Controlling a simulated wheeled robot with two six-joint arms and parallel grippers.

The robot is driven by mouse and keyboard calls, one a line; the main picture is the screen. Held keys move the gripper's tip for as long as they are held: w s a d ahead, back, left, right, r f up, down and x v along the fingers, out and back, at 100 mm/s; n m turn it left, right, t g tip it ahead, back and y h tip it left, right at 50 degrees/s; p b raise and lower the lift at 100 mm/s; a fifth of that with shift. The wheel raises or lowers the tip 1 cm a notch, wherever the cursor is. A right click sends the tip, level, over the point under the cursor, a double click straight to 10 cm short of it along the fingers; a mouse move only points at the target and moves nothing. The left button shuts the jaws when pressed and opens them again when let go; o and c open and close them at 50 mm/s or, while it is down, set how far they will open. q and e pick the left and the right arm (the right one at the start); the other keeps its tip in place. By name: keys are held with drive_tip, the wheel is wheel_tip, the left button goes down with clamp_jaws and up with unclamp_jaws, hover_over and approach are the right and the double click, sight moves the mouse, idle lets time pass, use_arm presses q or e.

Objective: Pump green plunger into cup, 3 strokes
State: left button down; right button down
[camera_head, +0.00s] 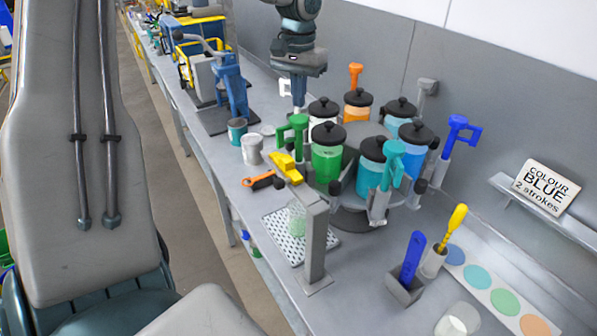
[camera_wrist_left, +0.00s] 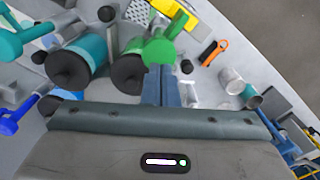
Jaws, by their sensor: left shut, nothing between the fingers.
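The green plunger (camera_head: 295,128) has a green T-shaped head and stands beside the green-filled jar (camera_head: 327,160) with a black lid. It also shows in the left wrist view (camera_wrist_left: 163,45). My left gripper (camera_head: 298,103) points down just above and behind the plunger head, shut and empty. In the left wrist view its fingertips (camera_wrist_left: 158,70) overlap the lower edge of the green head; I cannot tell whether they touch. A clear, greenish cup (camera_head: 297,220) stands on a white perforated tray (camera_head: 275,228), partly behind a grey post. My right gripper is not in view.
Around the carousel are jars with black lids and teal (camera_head: 391,160), blue (camera_head: 458,130) and orange (camera_head: 355,75) plungers. An orange-black tool (camera_head: 262,181) and a yellow object (camera_head: 286,166) lie near the front edge. A sign (camera_head: 545,188) reads "COLOUR BLUE 2 strokes".

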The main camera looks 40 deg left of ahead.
use_arm(q)
wheel_tip(320, 180, up, 5)
drive_tip(key=shift+f, duration=0.2)
drive_tip(key=shift+a, duration=0.1)
idle(0.5)
